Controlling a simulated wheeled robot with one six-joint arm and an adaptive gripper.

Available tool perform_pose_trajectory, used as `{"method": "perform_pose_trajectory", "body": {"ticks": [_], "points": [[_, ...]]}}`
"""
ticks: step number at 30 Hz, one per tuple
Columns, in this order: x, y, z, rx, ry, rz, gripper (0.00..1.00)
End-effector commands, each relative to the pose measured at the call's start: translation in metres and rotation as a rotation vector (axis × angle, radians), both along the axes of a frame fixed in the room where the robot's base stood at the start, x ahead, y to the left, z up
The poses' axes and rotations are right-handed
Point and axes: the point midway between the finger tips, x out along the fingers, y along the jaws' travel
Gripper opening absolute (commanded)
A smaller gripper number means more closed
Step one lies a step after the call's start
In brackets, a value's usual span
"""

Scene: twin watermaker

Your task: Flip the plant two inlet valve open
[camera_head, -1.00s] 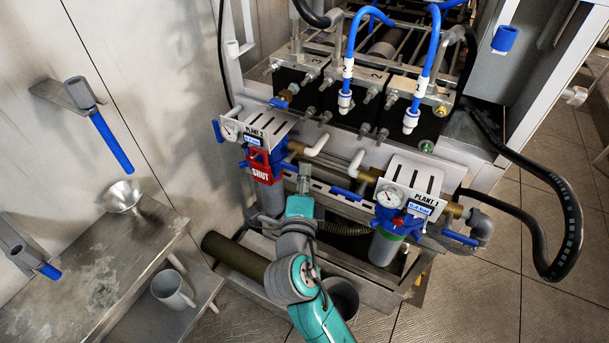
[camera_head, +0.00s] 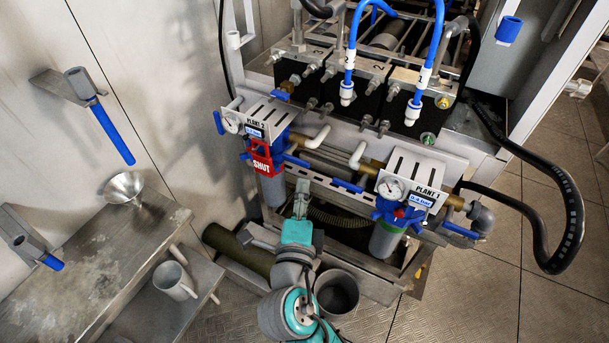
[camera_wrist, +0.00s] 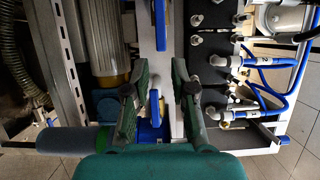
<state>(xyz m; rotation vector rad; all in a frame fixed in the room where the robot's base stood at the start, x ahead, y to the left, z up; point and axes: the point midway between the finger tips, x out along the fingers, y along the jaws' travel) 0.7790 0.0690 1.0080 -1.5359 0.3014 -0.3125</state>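The plant 2 unit (camera_head: 264,125) is in the head view, left of centre, with a vented cover, a gauge and a red SHUT tag (camera_head: 262,160) over its blue filter head. A blue lever (camera_head: 218,123) shows at its left and another blue lever (camera_head: 297,160) at its right. I cannot tell which lever is the inlet valve. My gripper (camera_head: 301,190) is below and right of the unit, apart from it. In the wrist view, my gripper (camera_wrist: 163,84) has its fingers spread and nothing held. A blue handle (camera_wrist: 153,108) shows between them, farther off.
The plant 1 unit (camera_head: 410,190) stands to the right, with its gauge and hoses. A blue lever (camera_head: 347,186) lies on the rail between the units. A grey bucket (camera_head: 337,292) and a dark pipe (camera_head: 237,250) are low near my arm. A metal bench (camera_head: 85,265) is at left.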

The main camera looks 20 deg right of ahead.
Motion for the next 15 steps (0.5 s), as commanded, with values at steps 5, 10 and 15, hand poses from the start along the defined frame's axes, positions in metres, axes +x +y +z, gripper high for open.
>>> {"method": "perform_pose_trajectory", "body": {"ticks": [5, 10, 15], "points": [[-0.027, 0.012, -0.001, -0.001, 0.001, 0.005, 0.25], [-0.041, 0.018, -0.001, -0.001, 0.001, 0.002, 0.25], [-0.047, 0.019, 0.000, 0.000, 0.000, 0.000, 0.25]]}}
